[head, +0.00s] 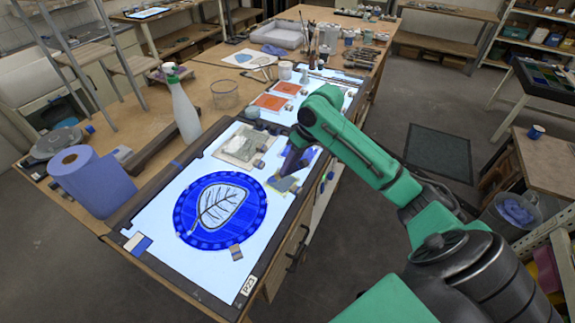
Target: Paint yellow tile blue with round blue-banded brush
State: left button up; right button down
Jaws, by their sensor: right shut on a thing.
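My right gripper (291,166) points down over the right edge of the lit panel (262,258). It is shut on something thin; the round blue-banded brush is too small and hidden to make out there. Just below the fingertips lies a small tile (284,185), greyish with pale yellow edges. I cannot tell whether the bristles touch it. A blue patch (310,153) shows behind the gripper, partly covered by it. My left gripper is not in view.
A round blue glass piece with a leaf drawing (182,212) lies on the panel. A blue paper roll (92,181) and a spray bottle (184,110) stand to the left. Jars and brushes (312,50) stand at the back. Floor at right is mostly clear.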

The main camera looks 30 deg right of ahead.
jog(key=shift+w+d+r+p, duration=0.15)
jog(key=shift+r+p, duration=0.1)
jog(key=shift+r, duration=0.6)
jog(key=shift+s+d+r+p, duration=0.1)
jog(key=shift+d+r+p, duration=0.1)
jog(key=shift+r, duration=0.6)
jog(key=shift+w+d+r+p, duration=0.15)
jog(key=shift+r+p, duration=0.1)
jog(key=shift+r, duration=0.6)
